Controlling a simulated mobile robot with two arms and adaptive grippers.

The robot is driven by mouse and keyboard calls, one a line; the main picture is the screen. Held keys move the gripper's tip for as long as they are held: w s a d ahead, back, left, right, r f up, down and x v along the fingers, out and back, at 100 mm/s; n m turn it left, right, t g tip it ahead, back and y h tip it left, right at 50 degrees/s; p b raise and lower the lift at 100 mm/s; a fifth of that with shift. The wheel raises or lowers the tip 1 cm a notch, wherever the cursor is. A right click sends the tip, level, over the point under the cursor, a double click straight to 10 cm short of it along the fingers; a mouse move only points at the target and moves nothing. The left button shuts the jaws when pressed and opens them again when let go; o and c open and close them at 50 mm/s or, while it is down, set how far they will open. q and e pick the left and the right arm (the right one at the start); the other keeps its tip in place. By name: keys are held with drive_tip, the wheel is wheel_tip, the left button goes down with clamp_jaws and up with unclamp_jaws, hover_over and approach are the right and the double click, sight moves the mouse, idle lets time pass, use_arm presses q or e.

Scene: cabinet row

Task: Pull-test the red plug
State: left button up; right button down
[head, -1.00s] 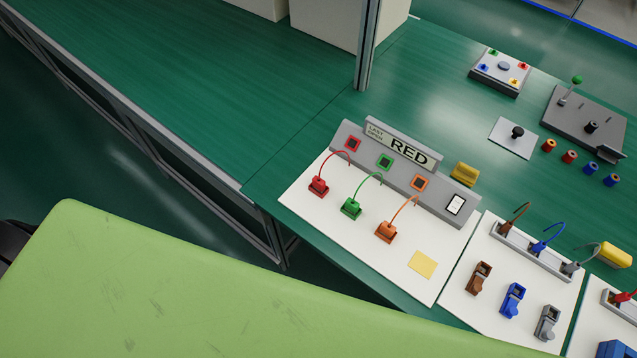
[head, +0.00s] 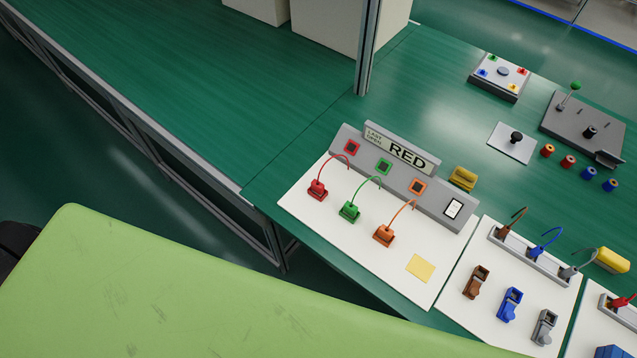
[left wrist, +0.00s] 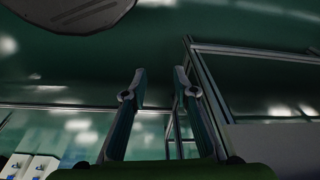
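The red plug (head: 317,189) stands on a white board (head: 330,220) at the left end of a row. A thin red cable arches from it to the grey sloped panel behind, near a red-framed square (head: 352,147). The green plug (head: 349,211) and orange plug (head: 384,235) stand to its right, each with its own cable. A sign (head: 400,150) on the panel reads "LAST OPEN RED". My left gripper (left wrist: 160,72) shows only in the left wrist view; its two fingers are apart with nothing between them. My right gripper is in neither view.
A yellow note (head: 420,268) lies on the white board. A metal post (head: 366,50) rises behind. The green bench (head: 230,90) is clear at left.

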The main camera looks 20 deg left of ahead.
use_arm(q)
drive_tip(key=w+d+r+m+t+h, duration=0.1)
drive_tip(key=w+d+r, duration=0.15)
drive_tip(key=r, duration=0.65)
drive_tip(key=w+d+r, duration=0.1)
drive_tip(key=w+r, duration=0.3)
drive_tip(key=r, duration=0.6)
drive_tip(key=w+d+r+m+h, duration=0.3)
drive_tip(key=w+d+r+m, duration=0.4)
drive_tip(key=d+r+m, duration=0.45)
drive_tip(key=r+m+g+y+b, duration=0.1)
drive_tip(key=m+g+y+b, duration=0.2)
drive_tip(key=m, duration=0.4)
hover_over(318, 184)
drive_tip(key=p, duration=0.2)
drive_tip(key=shift+a+r+y, duration=0.1)
drive_tip(key=shift+r+y, duration=0.1)
drive_tip(key=shift+y, duration=0.4)
wheel_tip(318, 184, down, 7)
drive_tip(key=b, duration=0.7)
drive_tip(key=shift+f+b, duration=0.1)
drive_tip(key=shift+b, duration=0.3)
drive_tip(key=shift+f, duration=0.6)
